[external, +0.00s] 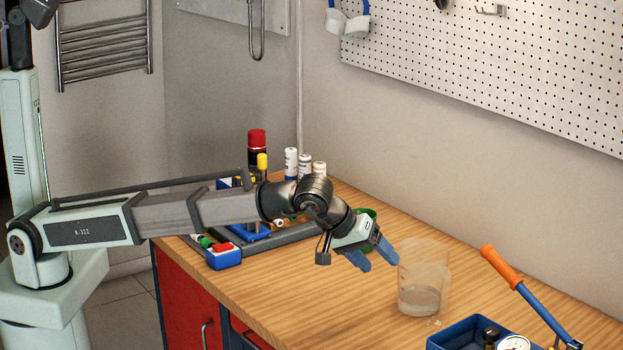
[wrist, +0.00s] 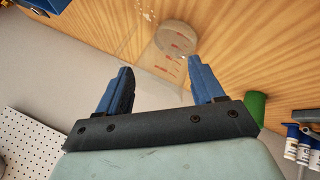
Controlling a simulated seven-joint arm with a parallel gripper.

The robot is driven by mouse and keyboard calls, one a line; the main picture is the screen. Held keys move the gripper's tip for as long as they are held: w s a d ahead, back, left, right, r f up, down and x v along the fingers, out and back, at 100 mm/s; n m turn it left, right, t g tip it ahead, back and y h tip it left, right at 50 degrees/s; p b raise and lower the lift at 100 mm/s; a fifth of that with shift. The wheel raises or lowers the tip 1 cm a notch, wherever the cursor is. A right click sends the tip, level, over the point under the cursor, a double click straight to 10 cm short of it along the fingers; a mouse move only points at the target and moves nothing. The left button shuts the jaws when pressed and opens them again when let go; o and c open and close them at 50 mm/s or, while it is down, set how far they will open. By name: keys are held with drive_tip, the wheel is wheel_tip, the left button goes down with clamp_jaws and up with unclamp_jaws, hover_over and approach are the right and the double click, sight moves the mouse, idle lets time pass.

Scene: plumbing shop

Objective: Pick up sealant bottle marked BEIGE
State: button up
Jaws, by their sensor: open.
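Several white bottles with dark bands (external: 305,163) stand upright at the back of the bench by the wall, behind my arm. They also show at the right edge of the wrist view (wrist: 303,148). Their lettering is too small to read, so I cannot tell which is marked BEIGE. My gripper (external: 376,257) is open and empty, its blue fingers pointing down toward the bench. It is apart from the bottles, well forward and to the right of them. In the wrist view the gripper (wrist: 160,68) has a clear measuring jug beyond its fingers.
The clear jug (external: 422,292) stands just right of my fingers. A green object (external: 368,214) is partly hidden behind my wrist. A grey tray (external: 290,237) lies under my forearm. A blue box (external: 460,336) and an orange-handled tool (external: 502,267) are at right. The front-middle bench is clear.

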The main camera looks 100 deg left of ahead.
drive_tip(key=s+a+r+g, duration=0.1)
drive_tip(key=a+r, duration=0.1)
drive_tip(key=a, duration=1.5)
drive_tip(key=m+g, duration=0.3)
drive_tip(key=g, duration=0.1)
approach(319, 164)
drive_tip(key=shift+y, duration=0.3)
drive_tip(key=x, duration=0.6)
drive_tip(key=shift+a+f, duration=0.15)
drive_tip(key=shift+f, duration=0.25)
drive_tip(key=shift+d+x, duration=0.1)
drive_tip(key=shift+x, duration=1.25)
drive_tip(key=shift+d+x, duration=0.15)
drive_tip(key=shift+x, duration=1.2)
drive_tip(key=c, duration=1.1)
